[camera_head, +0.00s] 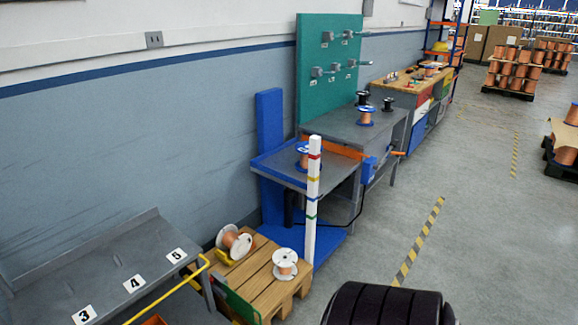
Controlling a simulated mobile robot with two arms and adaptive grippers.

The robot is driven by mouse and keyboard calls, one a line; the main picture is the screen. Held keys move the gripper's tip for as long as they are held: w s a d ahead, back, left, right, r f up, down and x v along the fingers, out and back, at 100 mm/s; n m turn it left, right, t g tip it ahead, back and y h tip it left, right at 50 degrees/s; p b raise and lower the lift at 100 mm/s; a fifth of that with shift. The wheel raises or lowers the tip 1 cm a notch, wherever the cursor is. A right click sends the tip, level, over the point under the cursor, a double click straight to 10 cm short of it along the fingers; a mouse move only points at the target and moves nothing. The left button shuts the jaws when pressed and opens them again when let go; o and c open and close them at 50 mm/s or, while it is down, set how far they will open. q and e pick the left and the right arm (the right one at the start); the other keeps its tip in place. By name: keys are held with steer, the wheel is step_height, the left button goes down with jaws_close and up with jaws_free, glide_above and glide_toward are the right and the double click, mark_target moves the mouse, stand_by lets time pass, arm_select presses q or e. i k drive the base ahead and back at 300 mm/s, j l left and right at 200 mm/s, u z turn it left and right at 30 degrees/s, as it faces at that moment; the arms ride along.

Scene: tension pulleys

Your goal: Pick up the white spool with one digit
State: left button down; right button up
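A white spool (285,257) with copper wire stands upright on the wooden pallet (262,287) at the lower middle. A second white spool (246,246) with copper wire lies tilted on its side at the back left of the pallet. Any digits on these two spools are too small to read. A blue-flanged copper spool (303,148) sits on the grey blue-edged platform (328,167), partly behind the striped post. Neither of my grippers shows in the view.
A grey sloped shelf (60,262) labelled 3, 4 and 5 stands at lower left, near a yellow rail (165,292). A white striped post (312,205) stands right of the pallet. Further spools sit on a grey table (345,130) behind. Open floor (480,260) lies to the right.

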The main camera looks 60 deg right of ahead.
mark_target(285, 264)
steer(key=z, duration=2)
steer(key=u, duration=1.35)
steer(key=i+l+z, duration=0.25)
steer(key=i, duration=0.15)
steer(key=i+l+z, duration=0.1)
steer(key=i+z, duration=0.15)
steer(key=i, duration=0.15)
